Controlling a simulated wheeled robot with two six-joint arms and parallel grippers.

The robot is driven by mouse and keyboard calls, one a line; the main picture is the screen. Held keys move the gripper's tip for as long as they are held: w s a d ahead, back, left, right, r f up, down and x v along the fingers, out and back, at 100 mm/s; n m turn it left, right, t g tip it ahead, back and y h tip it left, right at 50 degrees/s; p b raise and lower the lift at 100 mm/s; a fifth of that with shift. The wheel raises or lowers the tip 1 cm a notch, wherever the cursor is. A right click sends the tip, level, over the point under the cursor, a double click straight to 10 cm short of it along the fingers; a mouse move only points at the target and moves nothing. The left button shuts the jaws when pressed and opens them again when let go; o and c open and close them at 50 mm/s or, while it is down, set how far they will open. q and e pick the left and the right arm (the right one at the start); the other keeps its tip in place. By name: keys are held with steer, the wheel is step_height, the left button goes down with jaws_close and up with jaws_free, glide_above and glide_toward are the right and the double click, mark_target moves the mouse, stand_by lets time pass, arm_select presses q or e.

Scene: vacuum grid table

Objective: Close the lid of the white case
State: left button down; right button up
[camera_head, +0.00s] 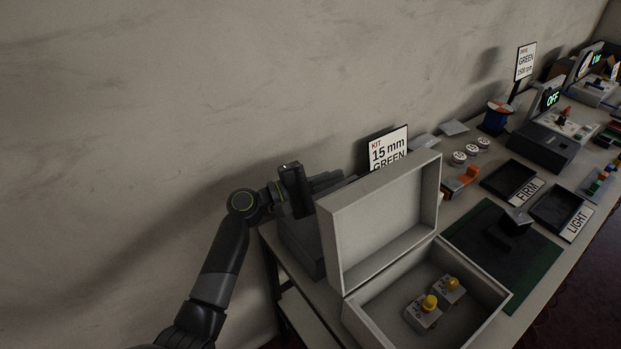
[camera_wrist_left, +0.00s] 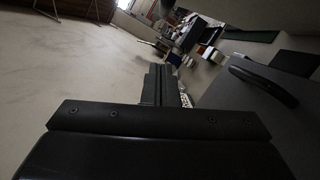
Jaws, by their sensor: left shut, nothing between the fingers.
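The white case (camera_head: 480,318) stands at the near left end of the table. Its lid (camera_head: 385,215) is open and stands up, leaning back slightly, with its hollow inside facing right. Inside the case are two small grey blocks with yellow knobs (camera_head: 423,313). My left gripper (camera_head: 335,181) is at the left of the lid, at the height of its upper left corner, pointing right and partly behind it. Its fingers are shut and empty, and they also show in the left wrist view (camera_wrist_left: 160,84). I cannot tell whether they touch the lid. My right gripper is not in view.
A dark box (camera_head: 302,245) sits behind the lid, below my left gripper. A kit sign (camera_head: 388,150) stands behind the lid. A green mat (camera_head: 520,270), black trays (camera_head: 511,181) and a device reading OFF (camera_head: 540,140) are to the right. The wall is close behind.

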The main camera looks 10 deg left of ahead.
arm_select(q)
steer(key=d+p, duration=0.1)
steer(key=s+d+r+p, duration=0.1)
steer(key=d+p, duration=0.1)
steer(key=d, duration=0.1)
steer(key=shift+s+r, duration=0.3)
steer(key=shift+r, duration=0.1)
steer(key=shift+a, duration=0.1)
